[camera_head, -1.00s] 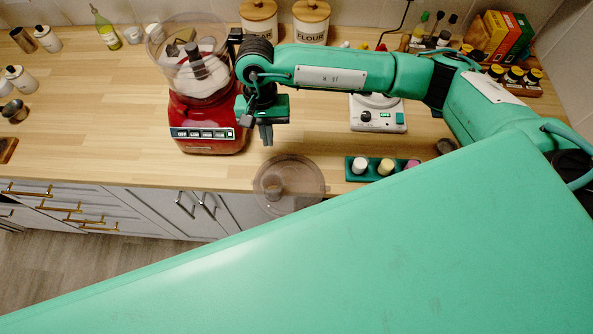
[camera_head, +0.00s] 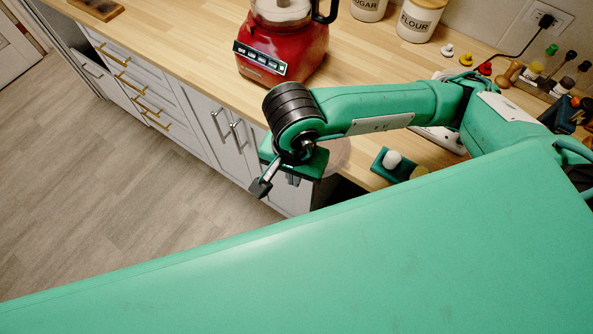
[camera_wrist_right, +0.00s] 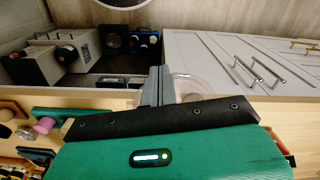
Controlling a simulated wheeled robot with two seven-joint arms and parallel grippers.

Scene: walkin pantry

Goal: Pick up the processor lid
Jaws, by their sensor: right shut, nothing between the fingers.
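The processor lid (camera_head: 338,154) is a clear, round, see-through disc at the front edge of the counter. In the head view my right arm and gripper hide much of it. It also shows faintly in the right wrist view (camera_wrist_right: 205,88), just beyond and beside the fingers. My right gripper (camera_head: 293,181) is shut and empty, in front of the counter edge and to the left of the lid. Its fingers (camera_wrist_right: 158,75) are together in the wrist view. The red food processor (camera_head: 280,45) stands farther back on the counter. My left gripper is out of view.
A green holder (camera_head: 393,167) with small jars sits right of the lid. Sugar and flour canisters (camera_head: 420,18) stand at the back. Grey cabinets (camera_head: 205,125) lie below the counter. An open shelf with appliances (camera_wrist_right: 68,58) shows under it. The floor at left is clear.

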